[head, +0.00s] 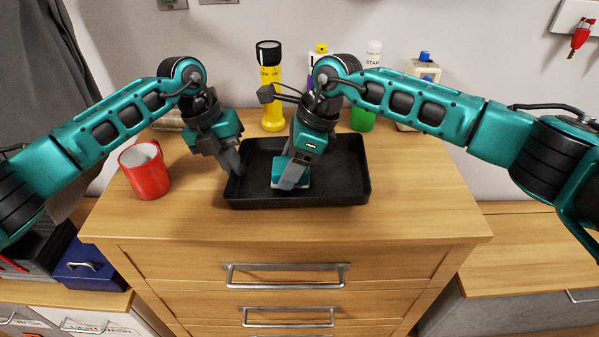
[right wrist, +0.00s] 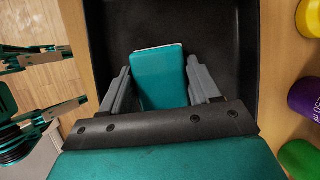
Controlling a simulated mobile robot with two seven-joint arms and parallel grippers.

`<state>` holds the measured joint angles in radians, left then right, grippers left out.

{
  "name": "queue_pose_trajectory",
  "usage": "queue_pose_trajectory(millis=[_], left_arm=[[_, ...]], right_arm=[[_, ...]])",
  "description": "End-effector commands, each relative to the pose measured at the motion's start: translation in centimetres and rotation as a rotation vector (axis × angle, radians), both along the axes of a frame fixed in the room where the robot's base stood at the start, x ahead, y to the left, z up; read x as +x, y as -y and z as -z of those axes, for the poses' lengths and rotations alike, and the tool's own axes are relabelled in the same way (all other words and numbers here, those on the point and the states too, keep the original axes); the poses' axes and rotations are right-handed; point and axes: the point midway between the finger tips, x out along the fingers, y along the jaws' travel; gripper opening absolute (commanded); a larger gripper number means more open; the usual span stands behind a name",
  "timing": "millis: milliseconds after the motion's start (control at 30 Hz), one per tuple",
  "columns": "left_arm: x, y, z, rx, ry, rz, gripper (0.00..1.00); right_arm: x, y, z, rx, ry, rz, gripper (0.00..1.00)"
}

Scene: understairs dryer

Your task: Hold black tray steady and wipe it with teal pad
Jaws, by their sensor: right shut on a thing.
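The black tray (head: 345,187) lies flat on the wooden cabinet top; part of its floor and rim also shows in the right wrist view (right wrist: 215,35). My right gripper (head: 289,184) is over the middle of the tray, shut on the teal pad (right wrist: 159,77). The pad sits between its two fingers, low over the tray floor; I cannot tell whether it touches. In the head view the pad's edge (head: 304,184) shows beside the fingers. My left gripper (head: 235,170) is at the tray's left rim, fingers pointing down; its jaw gap is hidden.
A red mug (head: 146,172) stands left of the tray. Behind it stand a yellow flashlight (head: 271,95), a green bottle (head: 363,119) and a blue-topped container (head: 424,75), close to the wall. The cabinet top right of the tray (head: 425,195) is clear.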

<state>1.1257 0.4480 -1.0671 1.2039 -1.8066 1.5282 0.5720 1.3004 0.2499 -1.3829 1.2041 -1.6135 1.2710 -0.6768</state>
Motion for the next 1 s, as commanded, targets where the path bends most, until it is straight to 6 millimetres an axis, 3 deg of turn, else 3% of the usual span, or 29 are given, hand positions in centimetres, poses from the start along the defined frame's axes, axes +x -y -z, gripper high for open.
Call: queue_pose_trajectory(millis=[267,700,1000], left_arm=[[-0.1,-0.1,0.2,0.002,-0.004,-0.001,0.0],[-0.1,0.0,0.2,0.001,-0.004,-0.001,0.0],[-0.1,0.0,0.2,0.001,-0.004,-0.001,0.0]], right_arm=[[-0.1,0.4,0.2,-0.001,-0.001,-0.001,0.37],[0.1,-2.8,0.5,-0.001,-0.001,-0.001,0.37],[0.2,-3.2,0.6,-0.001,-0.001,0.0,0.37]])
